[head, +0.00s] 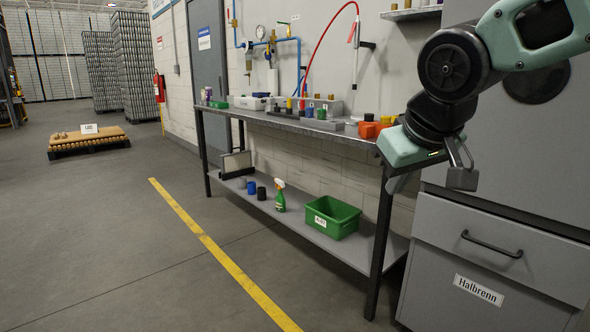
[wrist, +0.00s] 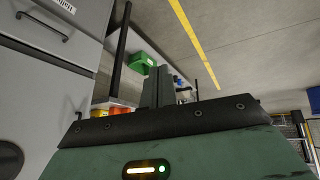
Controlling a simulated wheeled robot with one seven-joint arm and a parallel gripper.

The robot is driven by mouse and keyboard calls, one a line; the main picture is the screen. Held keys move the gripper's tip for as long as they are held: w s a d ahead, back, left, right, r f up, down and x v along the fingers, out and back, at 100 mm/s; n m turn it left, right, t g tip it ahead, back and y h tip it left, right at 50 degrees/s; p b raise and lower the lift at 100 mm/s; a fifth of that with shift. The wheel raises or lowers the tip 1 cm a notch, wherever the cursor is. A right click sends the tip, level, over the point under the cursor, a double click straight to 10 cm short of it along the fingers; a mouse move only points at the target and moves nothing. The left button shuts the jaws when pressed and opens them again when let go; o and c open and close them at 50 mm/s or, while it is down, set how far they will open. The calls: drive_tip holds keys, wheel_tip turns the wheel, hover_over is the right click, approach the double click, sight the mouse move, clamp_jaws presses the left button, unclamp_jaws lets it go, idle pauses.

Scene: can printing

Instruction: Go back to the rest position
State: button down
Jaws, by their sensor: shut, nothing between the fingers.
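My gripper (head: 462,178) hangs at the right of the head view, in front of the grey cabinet and beside the right end of the workbench. Its fingers are together with nothing between them. In the wrist view the closed fingers (wrist: 158,86) stand side by side above the dark hand edge. My arm is bent, with its green and black links at the upper right of the head view. The gripper appears apart from the bench and the cabinet.
The metal workbench (head: 262,120) holds several small items, including orange parts (head: 370,129). Its lower shelf carries a green bin (head: 331,216) and a spray bottle (head: 280,196). A drawer cabinet (head: 500,251) stands at right. The floor left of the yellow line (head: 205,240) is clear up to a loaded pallet (head: 88,142).

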drive_tip(key=s+a+f+n+g, duration=0.1)
drive_tip(key=s+f+n+g, duration=0.15)
drive_tip(key=s+f, duration=0.7)
drive_tip(key=s+a+f+n+g, duration=0.1)
drive_tip(key=s+f+g, duration=0.45)
drive_tip(key=s, duration=0.75)
wheel_tip(320, 180, up, 18)
drive_tip(key=t+p, duration=0.1)
drive_tip(key=p, duration=1.8)
drive_tip(key=shift+s+f+t+p, duration=0.15)
drive_tip(key=shift+s+t+p, duration=0.15)
drive_tip(key=shift+s+p, duration=0.05)
